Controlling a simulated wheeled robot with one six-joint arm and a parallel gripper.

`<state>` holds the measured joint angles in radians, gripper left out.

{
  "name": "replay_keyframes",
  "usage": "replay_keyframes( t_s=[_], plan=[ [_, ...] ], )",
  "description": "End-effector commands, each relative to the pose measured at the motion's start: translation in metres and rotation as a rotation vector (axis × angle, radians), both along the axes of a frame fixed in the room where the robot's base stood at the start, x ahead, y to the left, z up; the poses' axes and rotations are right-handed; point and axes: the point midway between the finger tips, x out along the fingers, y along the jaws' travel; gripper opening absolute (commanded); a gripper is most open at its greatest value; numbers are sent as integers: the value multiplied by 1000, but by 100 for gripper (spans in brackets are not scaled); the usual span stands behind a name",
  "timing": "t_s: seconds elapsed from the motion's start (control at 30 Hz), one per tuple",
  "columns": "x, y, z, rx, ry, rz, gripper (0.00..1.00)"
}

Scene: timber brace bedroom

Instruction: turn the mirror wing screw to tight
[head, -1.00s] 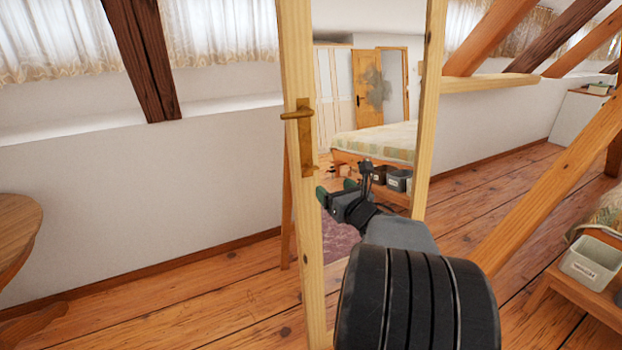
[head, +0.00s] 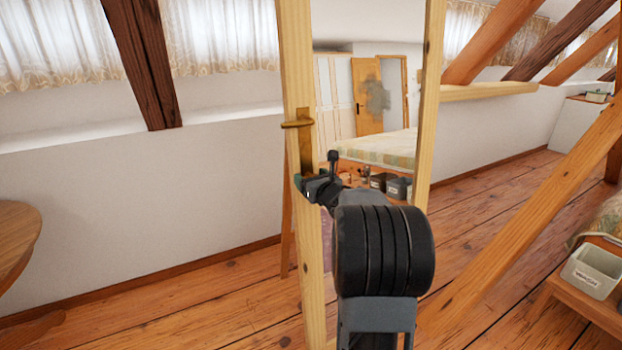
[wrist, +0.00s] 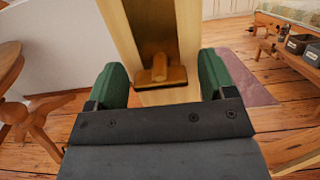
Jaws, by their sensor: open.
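The mirror (head: 375,115) stands in a pale timber frame. A brass fitting with a small sideways lever, apparently the wing screw (head: 297,124), sits on the frame's left upright. My gripper (head: 308,186) is at that upright, at the lower end of the brass plate. In the wrist view, the brass fitting (wrist: 160,76) shows between the two green fingers of my open gripper (wrist: 160,82), with a gap on each side. Nothing is held. The wrist view does not make clear how deep the fingers reach around the fitting.
A round wooden table (head: 18,240) stands at the left. A slanted timber brace (head: 530,215) crosses the right side. A white box (head: 592,270) sits on a low wooden ledge at the far right. Plank floor is open left of the mirror.

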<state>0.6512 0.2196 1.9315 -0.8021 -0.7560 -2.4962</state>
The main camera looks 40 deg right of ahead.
Motion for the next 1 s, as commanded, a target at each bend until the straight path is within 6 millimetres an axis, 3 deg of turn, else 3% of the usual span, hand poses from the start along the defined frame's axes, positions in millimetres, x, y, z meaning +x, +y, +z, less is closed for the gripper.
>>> replay_keyframes(
  t_s=[0.27,0.8,1.0],
  plan=[
    [1,0,0,0,0,0,77],
    [1,0,0,0,0,0,27],
    [1,0,-1,17,-2,-2,27]
  ],
)
